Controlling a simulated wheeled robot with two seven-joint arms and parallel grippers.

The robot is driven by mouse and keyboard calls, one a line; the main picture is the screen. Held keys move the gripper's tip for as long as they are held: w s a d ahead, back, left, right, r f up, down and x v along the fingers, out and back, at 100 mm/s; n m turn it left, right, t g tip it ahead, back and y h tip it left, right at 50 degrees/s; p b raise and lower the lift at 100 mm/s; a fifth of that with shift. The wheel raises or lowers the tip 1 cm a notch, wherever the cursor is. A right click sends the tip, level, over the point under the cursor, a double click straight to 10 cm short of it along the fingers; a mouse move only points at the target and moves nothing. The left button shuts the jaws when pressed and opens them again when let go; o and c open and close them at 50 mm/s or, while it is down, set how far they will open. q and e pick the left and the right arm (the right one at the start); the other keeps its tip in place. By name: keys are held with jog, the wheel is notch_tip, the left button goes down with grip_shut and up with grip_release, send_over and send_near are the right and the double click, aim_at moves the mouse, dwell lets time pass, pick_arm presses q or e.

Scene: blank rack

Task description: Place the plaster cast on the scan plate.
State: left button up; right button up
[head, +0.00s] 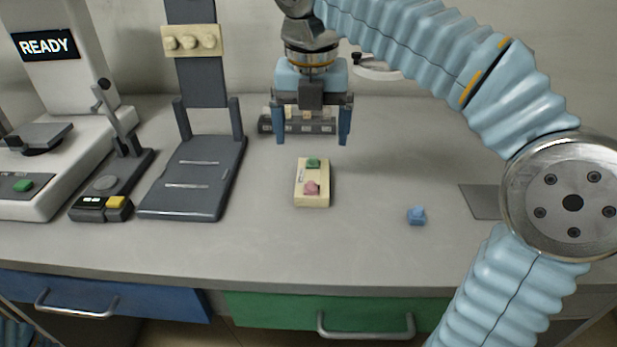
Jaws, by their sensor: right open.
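A cream block with three rounded, tooth-like bumps (192,42) sits high on a dark upright stand at the left; it looks like the plaster cast. A dark tilted plate (40,137) on the white machine with a READY screen looks like the scan plate, and I see no cast on it. My right gripper (311,132) is open, pointing down with nothing between its fingers. It hangs over the bench, behind a cream holder and in front of a dark rack. My left gripper is not in view.
The cream holder (313,190) carries a green and a pink piece. A small blue piece (416,215) lies right of it. The dark rack (297,125) holds pale blocks. The front centre bench is clear.

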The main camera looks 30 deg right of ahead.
aim_at(312, 176)
jog(key=f, duration=0.3)
jog(key=f+b, duration=0.1)
jog(key=f, duration=0.2)
jog(key=w+d+f, duration=0.1)
jog(key=f, duration=0.2)
jog(key=shift+f, duration=0.3)
jog(key=c, duration=1.2)
jog(key=shift+r, duration=0.1)
jog(key=shift+c, duration=0.2)
jog(key=shift+a+r, duration=0.1)
jog(key=shift+r, duration=0.4)
notch_tip(312, 176, up, 2)
jog(key=s+r, duration=0.1)
jog(key=s+a+r, duration=0.1)
jog(key=r, duration=0.1)
jog(key=s+a+r, duration=0.1)
jog(key=r, duration=0.1)
jog(key=shift+s+r+p, duration=0.15)
jog(key=shift+s+p, duration=0.2)
jog(key=shift+p, duration=0.05)
jog(key=s+a+r, duration=0.4)
jog(key=s, duration=0.4)
jog(key=shift+s+a+r, duration=0.25)
jog(key=shift+s+r, duration=0.05)
jog(key=shift+s, duration=0.1)
